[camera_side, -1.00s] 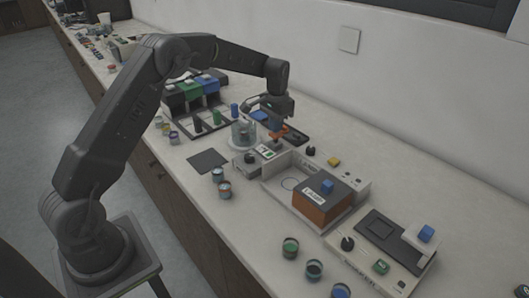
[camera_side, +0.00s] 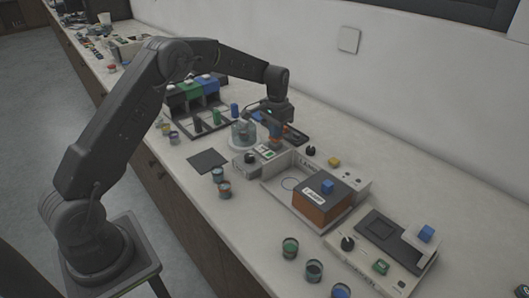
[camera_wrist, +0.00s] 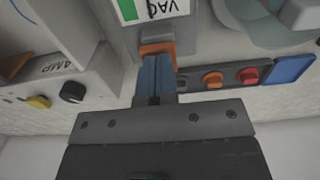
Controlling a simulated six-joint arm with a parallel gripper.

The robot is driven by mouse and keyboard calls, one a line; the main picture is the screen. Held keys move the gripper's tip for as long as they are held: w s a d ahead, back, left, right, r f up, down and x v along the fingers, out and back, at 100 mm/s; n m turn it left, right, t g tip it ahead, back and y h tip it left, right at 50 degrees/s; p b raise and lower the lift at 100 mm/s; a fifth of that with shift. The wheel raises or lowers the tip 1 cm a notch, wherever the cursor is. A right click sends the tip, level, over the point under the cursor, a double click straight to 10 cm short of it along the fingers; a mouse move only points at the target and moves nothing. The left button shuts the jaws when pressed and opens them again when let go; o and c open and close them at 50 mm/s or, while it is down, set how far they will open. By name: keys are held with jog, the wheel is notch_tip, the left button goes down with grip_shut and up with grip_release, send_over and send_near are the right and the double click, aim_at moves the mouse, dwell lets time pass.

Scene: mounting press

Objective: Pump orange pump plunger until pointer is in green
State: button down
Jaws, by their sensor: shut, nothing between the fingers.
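The orange pump plunger (camera_wrist: 157,47) shows in the wrist view right at the tips of my gripper (camera_wrist: 156,60). The two blue-grey fingers are shut together with nothing between them, over the plunger; I cannot tell whether they touch it. In the side view my gripper (camera_side: 274,130) points down at the pump unit, and its fingers largely hide the plunger. The white gauge face (camera_wrist: 152,10) marked VAC shows partly at the top of the wrist view, with a green band (camera_wrist: 128,10) at its left. A dark line crosses near the lettering, but the pointer's reading is unclear.
A lamp unit with an orange-brown box (camera_side: 322,203) stands to the right of the pump. A clear chamber (camera_side: 243,132) stands to its left. A dark tray (camera_wrist: 215,80) with orange and red knobs lies close to the fingers. Small jars (camera_side: 224,189) stand in front.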

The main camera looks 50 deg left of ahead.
jog(key=shift+f, duration=0.55)
jog(key=shift+r, duration=2.25)
jog(key=shift+r, duration=0.15)
jog(key=shift+r, duration=2.35)
